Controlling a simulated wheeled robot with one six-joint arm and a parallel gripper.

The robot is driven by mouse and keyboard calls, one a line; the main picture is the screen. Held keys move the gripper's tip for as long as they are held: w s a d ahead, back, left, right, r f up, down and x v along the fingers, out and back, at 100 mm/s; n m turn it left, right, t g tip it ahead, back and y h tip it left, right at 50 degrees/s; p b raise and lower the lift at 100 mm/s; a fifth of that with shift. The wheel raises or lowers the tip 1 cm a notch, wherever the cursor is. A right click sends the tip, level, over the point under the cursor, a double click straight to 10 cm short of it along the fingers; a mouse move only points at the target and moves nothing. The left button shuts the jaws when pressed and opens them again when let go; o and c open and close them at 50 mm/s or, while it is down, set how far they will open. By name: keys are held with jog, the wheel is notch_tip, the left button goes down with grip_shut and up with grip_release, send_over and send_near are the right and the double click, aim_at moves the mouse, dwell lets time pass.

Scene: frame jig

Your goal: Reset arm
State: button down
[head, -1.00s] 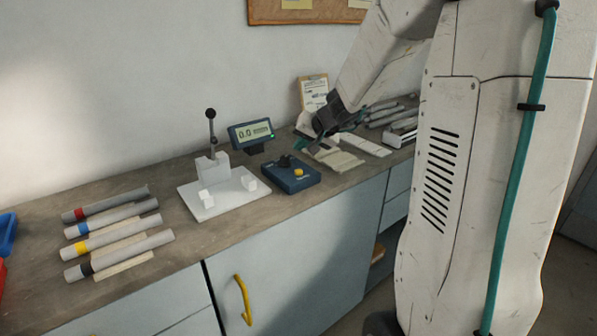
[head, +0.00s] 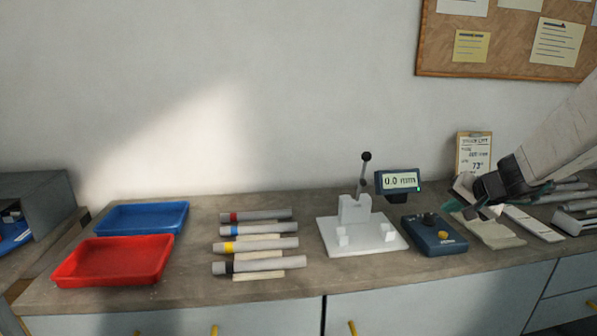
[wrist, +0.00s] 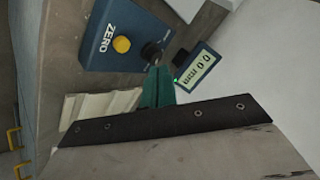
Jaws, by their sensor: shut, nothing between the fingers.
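In the wrist view the fingers appear in front of the blue ZERO box (wrist: 122,42) and the small display (wrist: 197,66). In the head view the blue box (head: 434,235) with a yellow button stands left of my gripper, apart from it.
A white jig (head: 362,236) with an upright lever stands mid-bench, beside a display (head: 398,181) reading 0.0 mm. Several banded grey tubes (head: 262,244) lie on wooden strips. Red (head: 112,261) and blue (head: 142,217) trays are at left. A clipboard (head: 474,152) leans on the wall.

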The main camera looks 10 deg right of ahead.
jog(key=s+a+n+g+y, duration=0.25)
jog(key=s+a+g, duration=0.35)
jog(key=s+a, duration=0.95)
jog(key=s+a+r+n+h, duration=0.1)
jog(key=s+r+n+h, duration=0.1)
jog(key=s, duration=0.7)
jog(key=s+a+r+n+g+h, duration=0.1)
jog(key=s+a+r+n+h, duration=0.1)
jog(key=s, duration=0.7)
jog(key=shift+n, duration=0.75)
